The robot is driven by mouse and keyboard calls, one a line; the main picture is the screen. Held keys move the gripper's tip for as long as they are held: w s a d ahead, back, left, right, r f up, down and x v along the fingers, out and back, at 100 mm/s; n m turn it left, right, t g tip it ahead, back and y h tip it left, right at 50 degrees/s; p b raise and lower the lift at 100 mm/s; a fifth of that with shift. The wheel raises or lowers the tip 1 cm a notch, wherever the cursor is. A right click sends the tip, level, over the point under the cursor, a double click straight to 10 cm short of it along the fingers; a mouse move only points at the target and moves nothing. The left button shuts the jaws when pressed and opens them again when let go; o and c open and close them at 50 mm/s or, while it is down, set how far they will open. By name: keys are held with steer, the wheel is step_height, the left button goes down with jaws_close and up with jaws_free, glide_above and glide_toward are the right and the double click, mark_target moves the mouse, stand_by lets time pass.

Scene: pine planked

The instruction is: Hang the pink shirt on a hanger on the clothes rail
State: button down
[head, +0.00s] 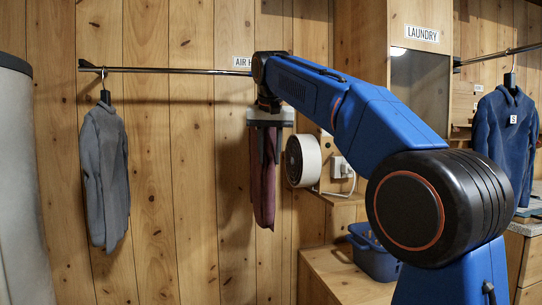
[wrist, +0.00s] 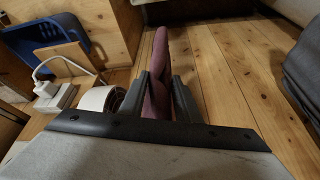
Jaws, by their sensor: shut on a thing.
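My gripper (head: 268,128) points down below the right part of the clothes rail (head: 165,70), in front of the plank wall. It is shut on the pink shirt (head: 263,190), which looks dusky mauve and hangs down narrow and folded. In the wrist view the shirt (wrist: 158,60) runs between the two dark fingers (wrist: 161,92). The shirt's top is hidden by the gripper, and I cannot make out a hanger on it. The rail's right end is hidden behind my arm.
A grey shirt (head: 105,170) hangs on a hanger at the rail's left end. A round white fan (head: 303,161), a wall socket (head: 341,167) and a blue basket (head: 375,255) are right of the pink shirt. A blue shirt (head: 504,135) hangs on another rail (head: 500,56). The rail's middle is clear.

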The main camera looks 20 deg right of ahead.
mark_target(268, 162)
steer(key=shift+w+x, duration=0.15)
steer(key=shift+x, duration=0.65)
steer(key=shift+w+x, duration=0.15)
steer(key=shift+x, duration=0.65)
steer(key=shift+a+r, duration=0.15)
